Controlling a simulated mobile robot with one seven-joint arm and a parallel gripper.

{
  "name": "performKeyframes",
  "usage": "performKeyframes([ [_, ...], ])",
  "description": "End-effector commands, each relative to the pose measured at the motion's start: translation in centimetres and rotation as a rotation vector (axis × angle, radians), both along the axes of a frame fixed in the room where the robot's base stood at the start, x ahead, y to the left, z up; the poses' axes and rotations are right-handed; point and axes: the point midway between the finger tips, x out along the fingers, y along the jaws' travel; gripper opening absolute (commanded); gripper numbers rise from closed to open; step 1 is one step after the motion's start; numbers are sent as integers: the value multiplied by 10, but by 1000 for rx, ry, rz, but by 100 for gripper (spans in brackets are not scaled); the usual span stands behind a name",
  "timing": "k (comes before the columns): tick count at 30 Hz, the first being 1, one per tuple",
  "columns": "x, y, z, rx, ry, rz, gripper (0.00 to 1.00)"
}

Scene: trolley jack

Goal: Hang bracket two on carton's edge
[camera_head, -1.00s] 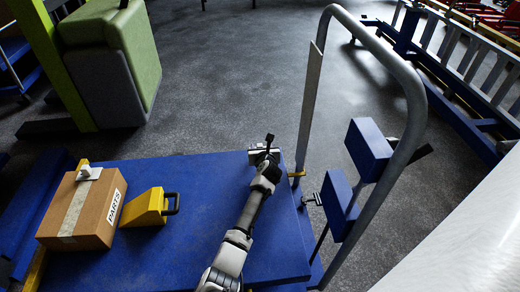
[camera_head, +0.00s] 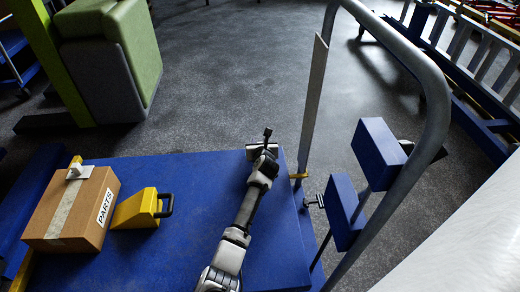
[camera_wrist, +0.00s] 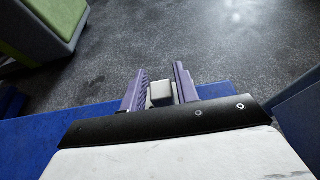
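The carton (camera_head: 60,208) is a brown box with a tape strip and a PARTS label, on the left of the blue platform (camera_head: 195,195). A small white bracket (camera_head: 79,172) sits at its top far edge. My gripper (camera_head: 262,157) is near the platform's far edge, to the right of and well apart from the carton. A whitish piece also shows at the gripper's tip in the head view. The block's lower part is hidden.
A yellow wedge with a black handle (camera_head: 139,210) stands right beside the carton. A grey tube handle (camera_head: 438,100) with blue blocks (camera_head: 378,153) rises at the right. A green and grey seat (camera_head: 110,60) stands back left. Open floor lies beyond the platform.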

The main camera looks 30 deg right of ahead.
Motion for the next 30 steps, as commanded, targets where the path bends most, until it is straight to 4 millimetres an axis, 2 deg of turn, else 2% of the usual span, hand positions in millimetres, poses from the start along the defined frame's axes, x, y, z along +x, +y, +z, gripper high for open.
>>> performKeyframes([
  [1,0,0,0,0,0,0,24],
  [6,0,0,0,0,0,0,1],
  [7,0,0,0,0,0,0,0],
  [17,0,0,5,0,-1,0,0],
  [23,0,0,29,-1,-3,0,0],
  [30,1,0,80,-2,-4,0,0],
])
